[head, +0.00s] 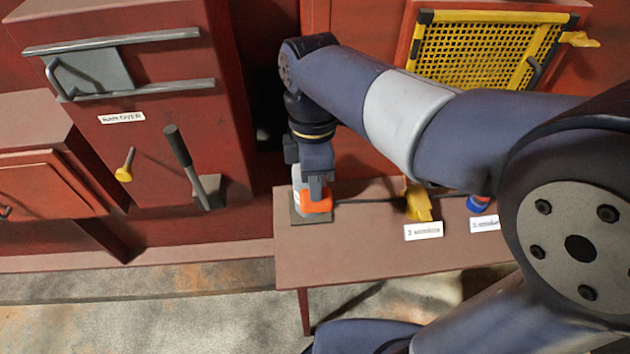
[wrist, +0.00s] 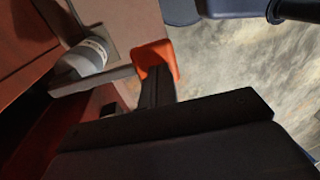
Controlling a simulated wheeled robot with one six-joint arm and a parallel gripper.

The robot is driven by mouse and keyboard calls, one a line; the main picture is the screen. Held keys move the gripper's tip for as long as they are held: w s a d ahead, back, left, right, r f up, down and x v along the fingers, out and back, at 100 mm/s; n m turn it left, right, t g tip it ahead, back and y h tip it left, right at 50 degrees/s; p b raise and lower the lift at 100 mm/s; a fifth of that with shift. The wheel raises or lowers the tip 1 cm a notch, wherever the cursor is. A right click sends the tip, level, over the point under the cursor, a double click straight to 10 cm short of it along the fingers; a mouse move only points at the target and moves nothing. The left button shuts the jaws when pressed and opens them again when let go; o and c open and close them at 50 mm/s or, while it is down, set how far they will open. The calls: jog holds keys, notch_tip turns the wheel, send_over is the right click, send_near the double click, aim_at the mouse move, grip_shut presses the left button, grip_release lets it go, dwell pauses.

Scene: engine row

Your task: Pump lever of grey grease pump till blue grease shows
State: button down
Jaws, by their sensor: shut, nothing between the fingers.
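The grease pump stands at the left end of the red-brown bench, with a grey body (head: 296,178) on a flat plate (head: 311,219). In the wrist view its pale grey cylinder (wrist: 84,57) has a dark grey bar (wrist: 108,80) beside it. An orange piece (head: 318,204) is at the bar's end; it also shows in the wrist view (wrist: 154,54). My gripper (head: 316,188) points down, shut and empty, with its fingertips (wrist: 156,84) at the orange piece. I cannot tell whether they touch. No blue grease is visible; the gripper hides part of the pump.
The bench (head: 365,255) also carries a yellow part (head: 418,204) and a blue-and-red part (head: 478,204), each by a white label. A red cabinet with a black-gripped lever (head: 178,148) stands left. A yellow mesh guard (head: 480,55) is behind my arm.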

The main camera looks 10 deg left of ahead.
jog(key=f+t+b, duration=0.1)
jog(key=b, duration=0.1)
jog(key=s+f+t+b, duration=0.1)
jog(key=f+b, duration=0.1)
jog(key=f+t+b, duration=0.1)
jog(key=f+b, duration=0.1)
jog(key=shift+s+d+y, duration=0.2)
jog(key=shift+s+y, duration=0.1)
jog(key=f+b, duration=0.1)
jog(key=f+t+b, duration=0.1)
jog(key=b, duration=0.1)
jog(key=f+t+b, duration=0.1)
jog(key=shift+s+d, duration=0.15)
jog(key=shift+s, duration=0.15)
jog(key=shift+f, duration=0.1)
jog(key=p, duration=0.5)
send_near(316, 210)
jog(key=shift+d+y, duration=0.25)
jog(key=shift+y, duration=0.05)
jog(key=shift+w, duration=0.1)
dwell(0.6)
